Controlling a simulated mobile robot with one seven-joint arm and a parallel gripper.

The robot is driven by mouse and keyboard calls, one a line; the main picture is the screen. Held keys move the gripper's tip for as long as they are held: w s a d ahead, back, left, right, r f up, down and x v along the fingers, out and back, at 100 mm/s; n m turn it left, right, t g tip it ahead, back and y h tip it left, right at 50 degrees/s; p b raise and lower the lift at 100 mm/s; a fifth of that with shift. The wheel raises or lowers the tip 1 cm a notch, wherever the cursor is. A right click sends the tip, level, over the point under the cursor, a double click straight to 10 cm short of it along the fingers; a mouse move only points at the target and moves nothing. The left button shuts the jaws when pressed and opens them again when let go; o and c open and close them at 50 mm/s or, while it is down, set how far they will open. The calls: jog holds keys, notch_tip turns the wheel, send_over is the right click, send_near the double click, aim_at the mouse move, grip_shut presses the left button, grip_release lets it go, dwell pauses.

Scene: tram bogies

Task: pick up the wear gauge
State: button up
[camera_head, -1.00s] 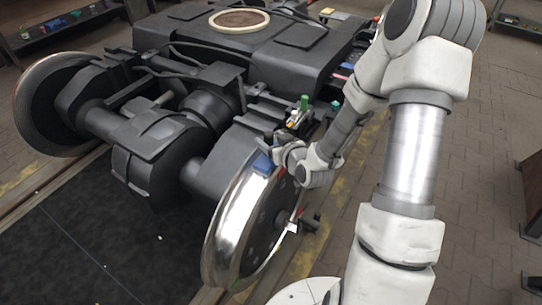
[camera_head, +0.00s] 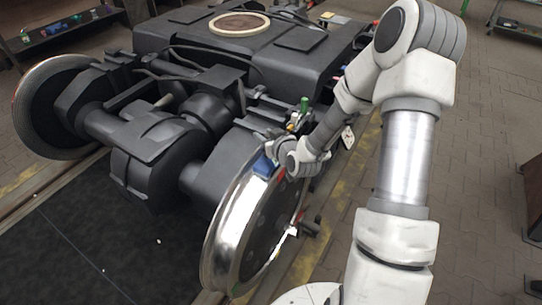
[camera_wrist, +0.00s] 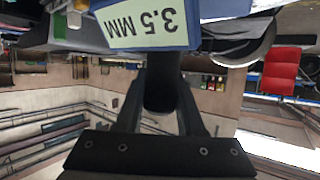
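The wear gauge (camera_head: 264,165) looks like a small blue piece at the top of the near bogie wheel's rim. In the wrist view, a blue-edged block with a pale label reading "3.5 MM" upside down (camera_wrist: 146,24) fills the top middle; I take it to be the gauge. My gripper (camera_head: 277,153) is at the wheel top, just right of the blue piece. In the wrist view its two dark fingers (camera_wrist: 160,88) stand apart on either side of a dark upright post below the label. Whether they touch the post is unclear.
The near wheel (camera_head: 228,235) and the dark bogie frame (camera_head: 205,45) lie close around my gripper. A green-topped item (camera_head: 304,104) stands just behind it. A white tag (camera_head: 347,138) hangs to the right. Open paved floor (camera_head: 480,150) lies at the right.

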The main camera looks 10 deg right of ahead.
grip_shut()
dwell(0.9)
